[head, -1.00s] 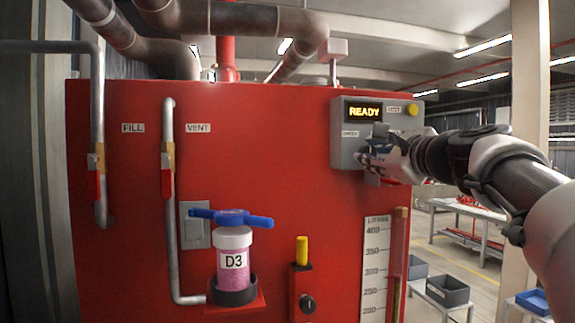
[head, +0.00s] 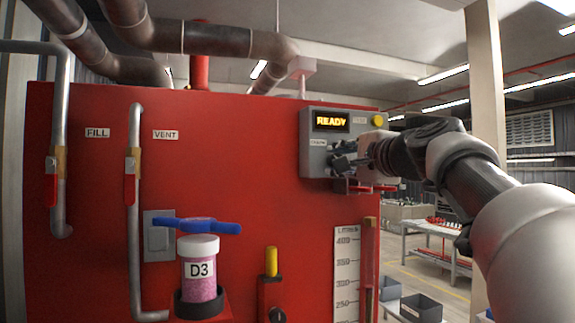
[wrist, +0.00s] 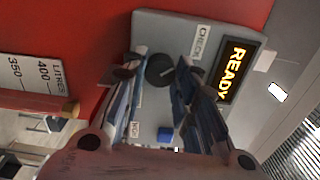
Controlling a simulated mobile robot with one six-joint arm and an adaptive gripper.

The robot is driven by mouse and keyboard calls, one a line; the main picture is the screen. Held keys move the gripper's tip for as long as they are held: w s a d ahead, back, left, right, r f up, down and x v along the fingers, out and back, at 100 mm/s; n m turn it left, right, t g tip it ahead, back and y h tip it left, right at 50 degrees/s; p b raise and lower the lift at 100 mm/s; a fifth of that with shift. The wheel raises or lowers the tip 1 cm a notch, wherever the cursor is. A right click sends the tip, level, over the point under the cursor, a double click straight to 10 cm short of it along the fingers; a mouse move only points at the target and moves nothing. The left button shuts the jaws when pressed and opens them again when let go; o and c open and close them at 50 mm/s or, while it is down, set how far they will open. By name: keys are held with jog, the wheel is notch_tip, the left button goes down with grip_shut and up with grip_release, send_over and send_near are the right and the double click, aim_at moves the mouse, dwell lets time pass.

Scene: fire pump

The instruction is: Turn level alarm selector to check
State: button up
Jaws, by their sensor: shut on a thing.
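The level alarm selector is a dark round knob (wrist: 160,70) on the grey control box (head: 313,128). The box is fixed at the upper right of the red tank. A small CHECK label (wrist: 203,42) sits beside the knob in the wrist view. My gripper (head: 342,160) reaches in from the right at the lower part of the box. In the wrist view its two fingers (wrist: 158,76) lie on either side of the knob and are shut on it. In the head view the fingers hide the knob. Its pointer direction is unclear.
The box has a lit READY display (head: 331,121) and a yellow button (head: 379,120). A blue button (wrist: 165,134) shows below the knob in the wrist view. A D3 jar (head: 202,272), a litre scale (head: 346,275) and a yellow-topped lever (head: 271,262) are lower on the tank.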

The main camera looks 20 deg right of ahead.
dwell(0.4)
jog(key=o, duration=0.7)
jog(key=shift+o, duration=1.1)
jog(key=shift+s+a, duration=0.1)
jog(key=shift+s, duration=0.05)
jog(key=shift+o, duration=0.6)
jog(key=s, duration=0.7)
jog(key=shift+s, duration=0.15)
